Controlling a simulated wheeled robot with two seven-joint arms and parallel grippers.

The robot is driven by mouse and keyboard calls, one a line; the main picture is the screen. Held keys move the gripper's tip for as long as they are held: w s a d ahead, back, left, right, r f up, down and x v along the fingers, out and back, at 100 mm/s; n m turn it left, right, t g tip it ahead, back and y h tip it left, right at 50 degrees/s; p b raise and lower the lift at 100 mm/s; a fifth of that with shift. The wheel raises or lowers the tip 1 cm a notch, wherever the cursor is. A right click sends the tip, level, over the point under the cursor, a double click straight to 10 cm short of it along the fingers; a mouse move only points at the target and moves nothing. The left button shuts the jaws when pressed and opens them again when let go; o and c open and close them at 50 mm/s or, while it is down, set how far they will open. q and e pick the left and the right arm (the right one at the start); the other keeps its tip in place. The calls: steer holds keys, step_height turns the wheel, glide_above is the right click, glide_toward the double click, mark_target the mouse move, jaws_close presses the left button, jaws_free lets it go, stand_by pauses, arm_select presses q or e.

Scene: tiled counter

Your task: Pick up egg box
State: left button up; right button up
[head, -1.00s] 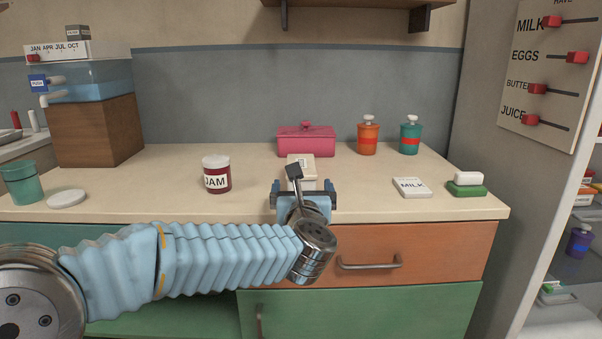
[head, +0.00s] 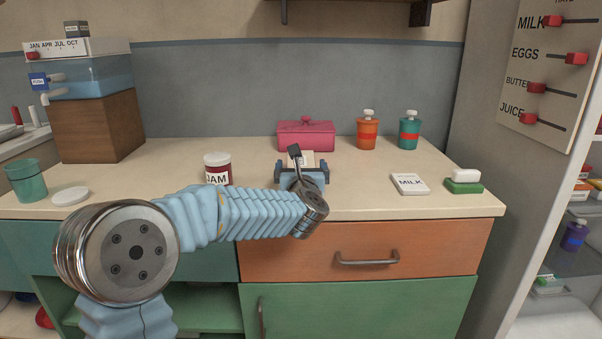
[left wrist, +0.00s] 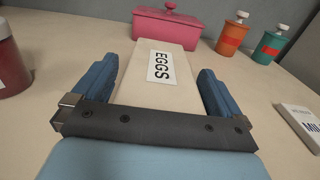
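The egg box is a cream carton with a white label reading EGGS. It lies on the counter in the left wrist view (left wrist: 150,85), and in the head view (head: 300,158) it is mostly hidden behind my left gripper. My left gripper (head: 302,172) is open. In the left wrist view its two blue fingers (left wrist: 160,85) stand on either side of the box, with gaps visible on both sides. Whether a finger touches the box, I cannot tell. My right gripper is not in view.
A pink lidded box (head: 306,136) stands just behind the egg box. A jam jar (head: 217,170) is to the left. An orange bottle (head: 367,134) and a teal bottle (head: 409,134) stand behind right. A milk card (head: 410,184) lies to the right, beside a green sponge-like block (head: 463,187).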

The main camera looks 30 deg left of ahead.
arm_select(q)
steer(key=c, duration=1.2)
steer(key=shift+r, duration=0.1)
steer(key=shift+c, duration=0.2)
